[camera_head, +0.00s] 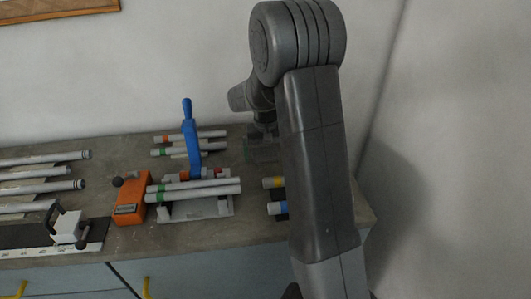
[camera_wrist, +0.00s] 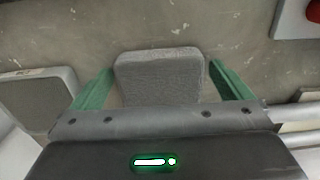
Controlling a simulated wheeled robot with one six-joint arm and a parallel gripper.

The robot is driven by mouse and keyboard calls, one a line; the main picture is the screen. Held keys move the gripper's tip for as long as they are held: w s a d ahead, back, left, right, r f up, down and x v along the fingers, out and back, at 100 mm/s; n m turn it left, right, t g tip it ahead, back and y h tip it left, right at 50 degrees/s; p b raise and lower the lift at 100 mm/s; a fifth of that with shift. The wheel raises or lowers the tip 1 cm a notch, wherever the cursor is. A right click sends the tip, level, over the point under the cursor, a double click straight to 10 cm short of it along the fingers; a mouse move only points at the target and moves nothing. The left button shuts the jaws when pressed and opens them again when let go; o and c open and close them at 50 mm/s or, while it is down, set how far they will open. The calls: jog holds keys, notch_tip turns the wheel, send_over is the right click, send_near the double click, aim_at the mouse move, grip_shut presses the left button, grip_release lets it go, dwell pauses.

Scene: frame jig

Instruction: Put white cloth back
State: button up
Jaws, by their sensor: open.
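A pale grey, folded, textured pad, which looks like the white cloth (camera_wrist: 160,80), lies on the worktop in the wrist view. My gripper (camera_wrist: 160,68) is open, with its green fingers to the left and right of the cloth. Small gaps show between the cloth and the fingers, and its near edge is hidden by my gripper body. In the head view my gripper (camera_head: 256,148) is low over the back right of the bench, mostly hidden behind my arm. The cloth cannot be made out there.
The bench (camera_head: 110,160) holds a blue-handled clamp (camera_head: 191,140), an orange device (camera_head: 131,200) and several white tubes (camera_head: 40,172). In the wrist view, a grey box (camera_wrist: 40,95) is left of the cloth and a red knob (camera_wrist: 314,11) is at the upper right. Bare worktop lies beyond the cloth.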

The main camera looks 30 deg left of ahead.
aim_at(265, 152)
notch_tip(265, 152, up, 12)
jog(key=shift+r, duration=0.2)
jog(key=shift+f, duration=0.1)
dwell(0.4)
jog(key=shift+f, duration=4.15)
jog(key=shift+f, duration=0.1)
